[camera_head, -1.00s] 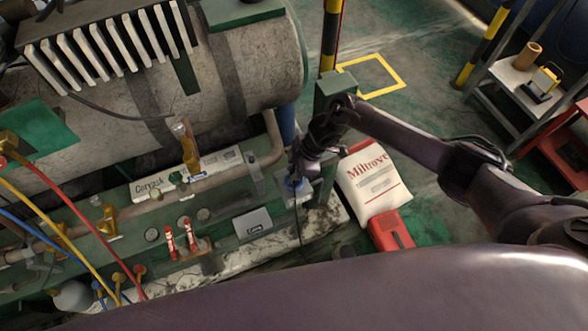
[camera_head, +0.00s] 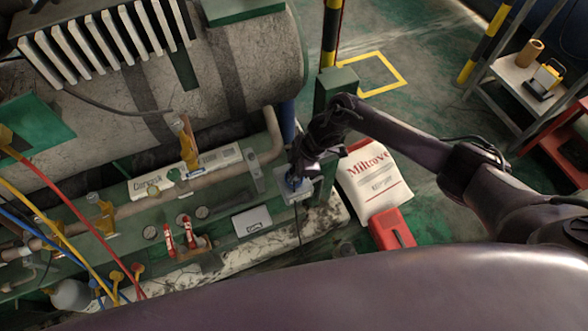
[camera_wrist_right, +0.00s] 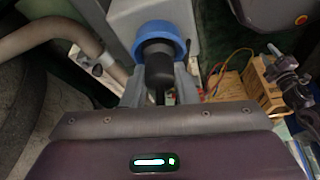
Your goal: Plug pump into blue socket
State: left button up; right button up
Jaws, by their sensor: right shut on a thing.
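The blue socket (camera_wrist_right: 160,35) is a blue ring on a grey box, near the top middle of the right wrist view. In the wrist view my right gripper (camera_wrist_right: 160,88) is shut on a black plug (camera_wrist_right: 159,68). The plug's front end is at the blue ring and looks lined up with it. I cannot tell how deep it sits. A dark cable hangs below the socket in the head view. My left gripper is not in view.
A large grey tank (camera_head: 220,70) and pipes lie behind the green bench. A white Miltrove bag (camera_head: 374,180) and a red box (camera_head: 391,229) are right of the socket. Two red-handled tools (camera_head: 180,238) stand left. A shelf cart (camera_head: 530,90) is at upper right.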

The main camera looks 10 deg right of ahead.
jog(key=shift+f, duration=0.15)
jog(key=o, duration=0.9)
jog(key=shift+o, duration=0.2)
